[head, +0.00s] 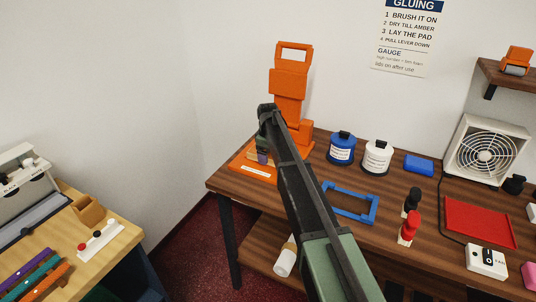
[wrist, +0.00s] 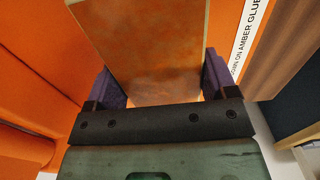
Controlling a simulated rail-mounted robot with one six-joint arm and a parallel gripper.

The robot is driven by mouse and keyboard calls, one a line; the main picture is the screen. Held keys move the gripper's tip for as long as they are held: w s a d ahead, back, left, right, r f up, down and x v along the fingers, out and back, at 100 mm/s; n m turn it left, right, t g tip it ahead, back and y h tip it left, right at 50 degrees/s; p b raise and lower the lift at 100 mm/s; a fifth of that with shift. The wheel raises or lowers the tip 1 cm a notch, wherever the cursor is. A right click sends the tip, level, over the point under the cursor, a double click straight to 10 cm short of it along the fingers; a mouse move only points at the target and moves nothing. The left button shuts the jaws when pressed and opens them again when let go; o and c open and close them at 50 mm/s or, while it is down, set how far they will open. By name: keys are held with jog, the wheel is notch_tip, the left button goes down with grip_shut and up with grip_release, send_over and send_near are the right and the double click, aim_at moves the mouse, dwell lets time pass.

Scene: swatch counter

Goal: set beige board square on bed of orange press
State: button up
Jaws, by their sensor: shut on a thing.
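The orange press (head: 290,85) stands at the left end of the wooden counter, with its low orange base (head: 241,168) in front. My gripper (head: 262,157) is over that base, largely hidden behind my arm in the head view. In the wrist view, the purple pads of my gripper (wrist: 165,85) are shut on the sides of the beige board (wrist: 140,42). The board's face is mottled with orange-brown. The orange press surface (wrist: 45,60) shows around it. I cannot tell whether the board touches the bed or hangs just above it.
A blue jar (head: 342,150) and a white jar (head: 377,157) stand right of the press. A blue frame (head: 349,213) lies nearer the front. Red and black bottles, a red tray (head: 481,226) and a fan (head: 486,153) are farther right. A white label strip (wrist: 248,40) runs beside the board.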

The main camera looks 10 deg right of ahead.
jog(key=shift+f, duration=0.15)
jog(key=shift+s+f+b, duration=0.3)
jog(key=shift+s+b, duration=0.25)
jog(key=shift+b, duration=0.2)
jog(key=shift+c, duration=0.4)
jog(key=o, duration=1)
jog(key=shift+s+a, duration=0.1)
jog(key=shift+a, duration=0.1)
jog(key=shift+d, duration=0.1)
jog(key=shift+d+r, duration=0.1)
jog(key=shift+w+r+p, duration=0.25)
jog(key=shift+r+p, duration=0.2)
jog(key=shift+p, duration=0.15)
notch_tip(320, 180, up, 11)
jog(key=p, duration=1.1)
jog(key=s+m, duration=1)
jog(key=s, duration=2.8)
jog(key=shift+f, duration=0.35)
